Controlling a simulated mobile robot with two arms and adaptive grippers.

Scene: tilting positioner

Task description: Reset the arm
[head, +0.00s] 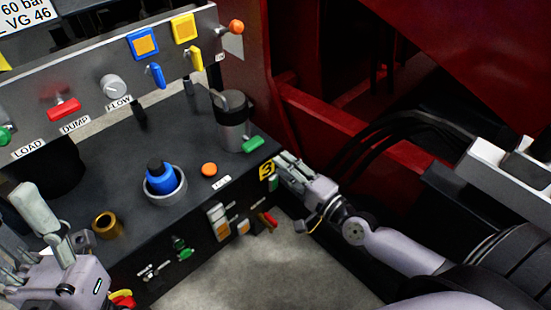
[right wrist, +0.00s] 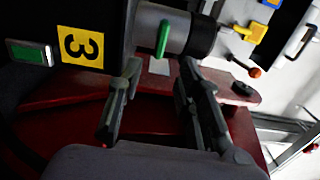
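My right gripper (head: 285,165) is at the right front corner of the dark bench, close to the yellow label marked 3 (head: 267,169). In the right wrist view its two fingers (right wrist: 158,98) stand apart with nothing between them. The label also shows there (right wrist: 80,46), left of the fingers. A grey cylinder with a green lever (right wrist: 163,38) is beyond the fingertips. My left gripper (head: 35,235) is at the left edge of the head view, beside a brass cylinder (head: 107,225).
The panel carries a red handle (head: 64,108), a grey knob (head: 113,87), and blue and yellow levers. A blue knob in a grey cup (head: 161,180) and an orange button (head: 209,169) are on the bench. A red frame (head: 345,125) and black hoses lie right.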

